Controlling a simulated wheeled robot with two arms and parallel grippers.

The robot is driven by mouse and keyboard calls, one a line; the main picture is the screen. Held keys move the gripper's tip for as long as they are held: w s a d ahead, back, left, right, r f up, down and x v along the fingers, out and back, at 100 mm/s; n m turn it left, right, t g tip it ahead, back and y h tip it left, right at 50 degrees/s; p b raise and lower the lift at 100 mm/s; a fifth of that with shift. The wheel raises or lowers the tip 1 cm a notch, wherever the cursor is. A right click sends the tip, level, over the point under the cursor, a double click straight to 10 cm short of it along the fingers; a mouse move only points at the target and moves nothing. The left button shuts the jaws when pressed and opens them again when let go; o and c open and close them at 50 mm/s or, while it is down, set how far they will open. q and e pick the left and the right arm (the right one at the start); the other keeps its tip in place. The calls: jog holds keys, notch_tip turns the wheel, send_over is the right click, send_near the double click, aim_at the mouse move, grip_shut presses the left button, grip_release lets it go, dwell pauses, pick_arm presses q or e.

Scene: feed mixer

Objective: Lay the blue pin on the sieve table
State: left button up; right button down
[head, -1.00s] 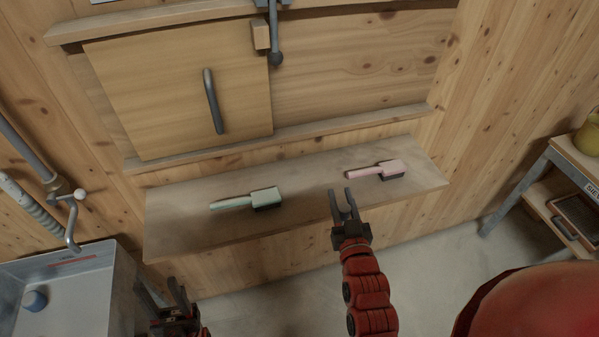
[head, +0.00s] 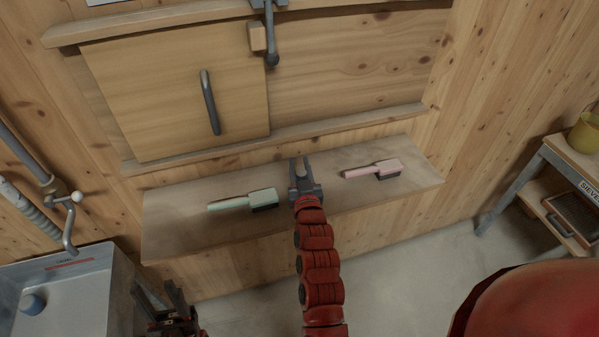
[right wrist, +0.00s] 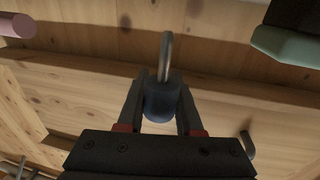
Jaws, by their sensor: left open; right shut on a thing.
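The blue pin (right wrist: 161,102) has a dark blue, rounded grip and a thin metal rod. In the right wrist view it stands between both fingers of my right gripper (right wrist: 160,108), which is shut on its blue part; the rod points away from the gripper. In the head view my right gripper (head: 303,172) is over the wall shelf, and the pin is mostly hidden by it. My left gripper (head: 165,302) is open and empty at the lower left, beside the grey basin. The sieve table (head: 567,157) stands at the far right, away from both grippers.
A green brush (head: 243,201) and a pink brush (head: 371,170) lie on the shelf (head: 170,235), either side of my right gripper. A yellow bucket (head: 586,134) stands on the sieve table; a sieve (head: 573,216) is on its lower level. A grey basin (head: 85,290) is lower left.

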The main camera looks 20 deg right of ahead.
aim_at(300, 176)
notch_tip(300, 176, down, 2)
jog(key=shift+f+p, duration=0.2)
jog(key=shift+p, duration=0.4)
jog(key=shift+f, duration=0.45)
jog(key=shift+f, duration=0.15)
jog(key=c, duration=0.6)
grip_release()
jog(key=shift+o, duration=0.2)
jog(key=shift+s, duration=0.1)
